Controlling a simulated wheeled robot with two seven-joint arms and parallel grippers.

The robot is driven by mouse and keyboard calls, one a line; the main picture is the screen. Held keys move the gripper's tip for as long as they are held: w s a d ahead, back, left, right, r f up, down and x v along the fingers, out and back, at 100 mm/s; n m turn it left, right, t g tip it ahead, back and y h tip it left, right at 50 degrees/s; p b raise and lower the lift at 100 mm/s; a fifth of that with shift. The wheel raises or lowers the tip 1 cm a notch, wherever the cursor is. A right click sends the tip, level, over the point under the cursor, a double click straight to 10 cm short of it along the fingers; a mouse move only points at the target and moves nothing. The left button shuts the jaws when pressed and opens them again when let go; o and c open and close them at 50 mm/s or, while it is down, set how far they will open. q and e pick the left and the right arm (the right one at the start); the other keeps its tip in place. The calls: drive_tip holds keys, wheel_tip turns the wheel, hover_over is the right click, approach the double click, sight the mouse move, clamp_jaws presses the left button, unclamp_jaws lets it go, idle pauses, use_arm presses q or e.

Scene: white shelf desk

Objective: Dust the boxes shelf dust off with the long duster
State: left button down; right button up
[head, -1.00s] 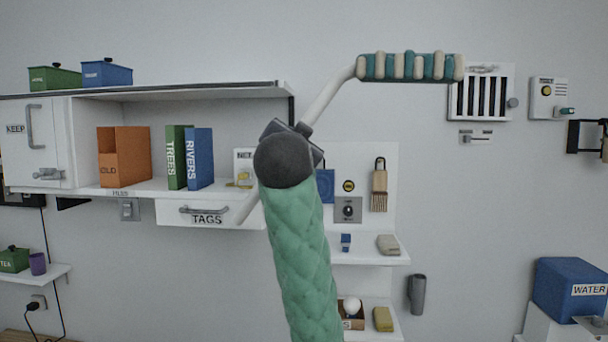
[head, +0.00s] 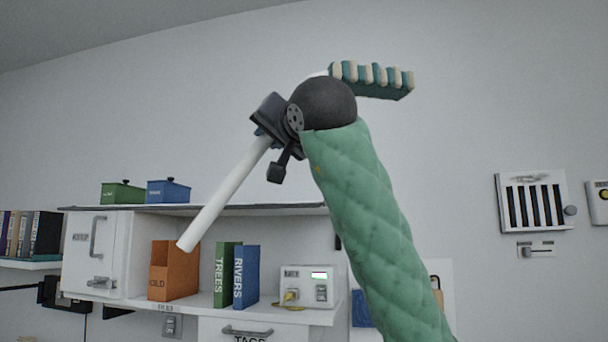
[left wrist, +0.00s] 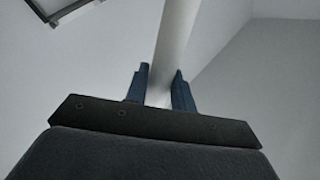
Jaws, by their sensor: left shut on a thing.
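The long duster (head: 222,196) has a white handle and a teal-and-cream striped head (head: 372,80). My left gripper (head: 264,132) is shut on its handle, high in front of the wall. In the left wrist view the white handle (left wrist: 173,45) runs between the two blue fingers (left wrist: 160,88). The duster head is up to the right, partly behind my wrist, touching nothing that I can see. A green box (head: 123,194) and a blue box (head: 168,192) stand on the top shelf (head: 250,210), left of and below my gripper. Dust on that shelf cannot be made out. My right gripper is not in view.
Under the shelf stand an orange file box (head: 178,272), a green TREES book (head: 226,275), a blue RIVERS book (head: 246,278) and a white device (head: 308,287). A white cabinet (head: 103,250) is at left. A slotted panel (head: 534,203) hangs at right. The upper wall is clear.

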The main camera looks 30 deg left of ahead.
use_arm(q)
drive_tip(key=s+a+f+n+g+y, duration=0.1)
drive_tip(key=s+a+n+g+y, duration=0.2)
drive_tip(key=s+a+n+g, duration=0.5)
wheel_tip(320, 180, down, 8)
drive_tip(key=s+a+n+g, duration=0.2)
drive_tip(key=s+g, duration=0.1)
drive_tip(key=g, duration=0.5)
drive_tip(key=shift+f, duration=0.25)
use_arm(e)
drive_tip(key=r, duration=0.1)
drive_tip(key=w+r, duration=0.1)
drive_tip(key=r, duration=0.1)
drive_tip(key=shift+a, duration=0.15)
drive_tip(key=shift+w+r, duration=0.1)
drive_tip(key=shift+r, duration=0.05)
